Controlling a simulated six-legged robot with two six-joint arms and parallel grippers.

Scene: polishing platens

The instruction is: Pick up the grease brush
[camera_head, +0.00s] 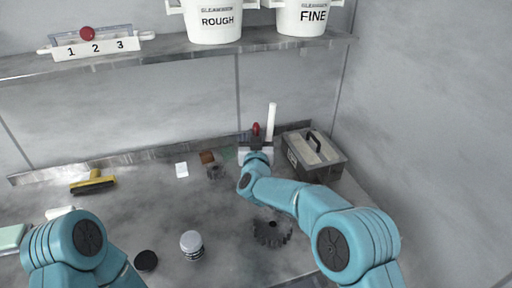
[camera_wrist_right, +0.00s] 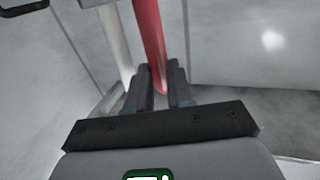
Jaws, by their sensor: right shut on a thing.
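The grease brush shows as a red handle (camera_wrist_right: 150,42) in the right wrist view, standing between the two dark fingers of my right gripper (camera_wrist_right: 160,80). The gripper is shut on it. In the head view only a small red part of the brush (camera_head: 256,129) shows above my right gripper (camera_head: 256,143), at the back of the bench. The brush's bristle end is hidden. My left arm comes in at the lower left of the head view, and its gripper is out of frame.
A white upright rod (camera_head: 271,120) stands close beside the brush. A grey box with a black handle (camera_head: 318,160) is just right. A dark gear (camera_head: 271,233), a jar (camera_head: 192,245) and a yellow brush (camera_head: 93,182) lie on the bench. A shelf (camera_head: 180,52) with white buckets runs above.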

